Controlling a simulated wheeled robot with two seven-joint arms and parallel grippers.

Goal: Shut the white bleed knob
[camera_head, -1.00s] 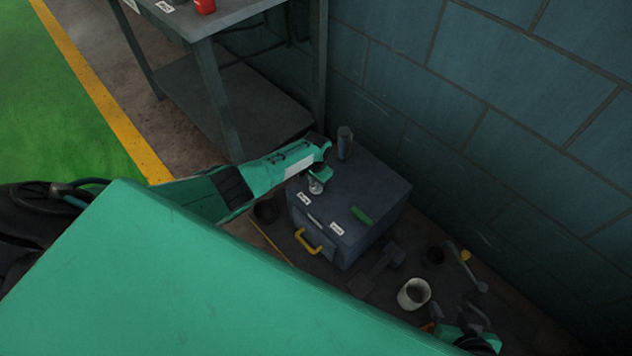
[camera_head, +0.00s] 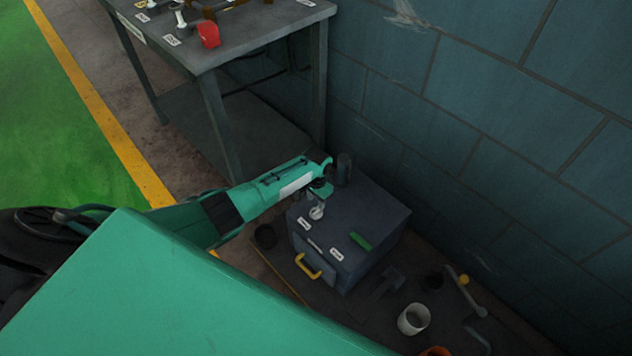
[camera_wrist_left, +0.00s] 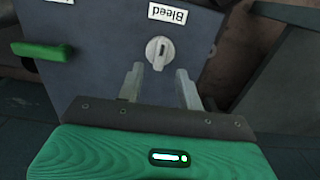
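The white bleed knob (camera_wrist_left: 159,53) is a round dial with a raised bar, on the top of a dark grey box (camera_wrist_left: 100,50), beside a "Bleed" label (camera_wrist_left: 167,14). In the head view the knob (camera_head: 316,212) shows small near the box's left corner. My left gripper (camera_wrist_left: 160,82) is open, its two pale fingers apart and pointing toward the knob. The knob appears just beyond the fingertips and between their lines; I cannot tell whether they touch it. In the head view my left gripper (camera_head: 319,202) hangs over the knob. My right gripper is not in view.
The box top also carries a green handle (camera_head: 360,241) and a dark upright cylinder (camera_head: 343,168). A yellow handle (camera_head: 308,266) is on its front. A white cup (camera_head: 413,320) stands on the floor at right. A table (camera_head: 255,40) and a block wall (camera_head: 480,130) stand behind.

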